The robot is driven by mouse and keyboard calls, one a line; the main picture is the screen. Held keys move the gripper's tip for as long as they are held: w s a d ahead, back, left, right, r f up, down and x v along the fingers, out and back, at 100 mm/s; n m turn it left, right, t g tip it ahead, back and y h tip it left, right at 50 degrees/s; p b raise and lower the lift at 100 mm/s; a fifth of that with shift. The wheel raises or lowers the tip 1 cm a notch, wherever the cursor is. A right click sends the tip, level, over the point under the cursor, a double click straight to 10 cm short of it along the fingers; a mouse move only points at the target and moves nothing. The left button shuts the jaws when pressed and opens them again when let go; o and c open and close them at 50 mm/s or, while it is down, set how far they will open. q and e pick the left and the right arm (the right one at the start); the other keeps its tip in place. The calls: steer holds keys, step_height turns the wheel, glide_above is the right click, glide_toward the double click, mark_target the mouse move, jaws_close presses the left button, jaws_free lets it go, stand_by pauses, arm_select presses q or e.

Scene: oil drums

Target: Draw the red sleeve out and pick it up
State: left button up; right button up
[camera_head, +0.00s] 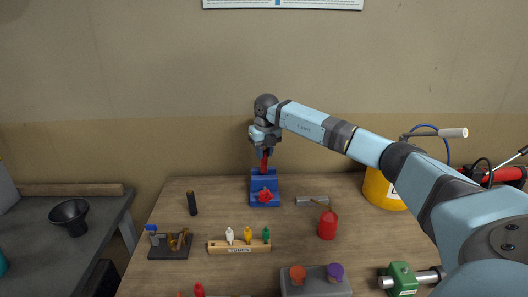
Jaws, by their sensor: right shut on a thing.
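The red sleeve (264,163) is a narrow red piece standing upright above a blue block (264,181) at the back of the wooden table. My right gripper (264,154) points down over the block and is shut on the upper part of the red sleeve. The sleeve's lower end meets the top of the block; I cannot tell whether any of it is inside. My left gripper is not in view.
A red knob-like piece (265,196) is on the block's front. A dark cylinder (192,203) stands to the left, a metal piece (312,201) and a red container (328,225) to the right. A tubes rack (240,247) lies in front. A yellow drum (384,190) stands at right.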

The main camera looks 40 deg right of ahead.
steer(key=shift+r+p, duration=1.25)
steer(key=shift+p, duration=0.55)
stand_by(1.9)
stand_by(0.6)
